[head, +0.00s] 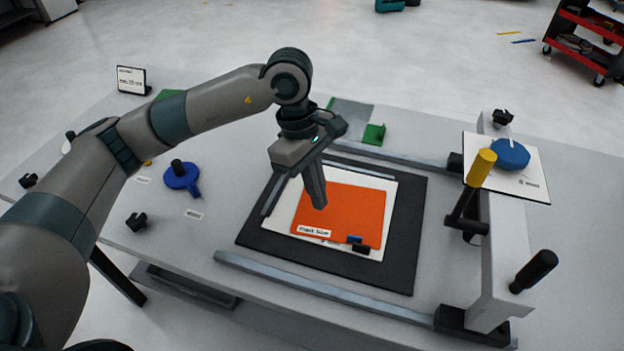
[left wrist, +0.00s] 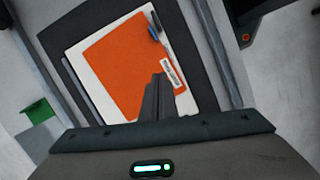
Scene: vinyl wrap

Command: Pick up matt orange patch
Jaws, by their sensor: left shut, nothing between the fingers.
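The matt orange patch (head: 352,212) lies flat on a white sheet (head: 391,190) on a black mat (head: 404,272) in the middle of the table. A small white label (head: 314,231) is on its near left edge, and a small blue and black piece (head: 356,243) sits at its near edge. The patch also fills the middle of the left wrist view (left wrist: 115,62). My left gripper (head: 318,203) is shut and empty, pointing down over the left part of the patch. I cannot tell whether its tips touch the patch. My right gripper is not in view.
Grey rails (head: 325,289) run along the near and far sides of the mat. A clamp frame with a yellow handle (head: 481,167) and a black handle (head: 534,271) stands at the right. A blue round tool (head: 182,177) lies at the left, and a green block (head: 374,134) behind.

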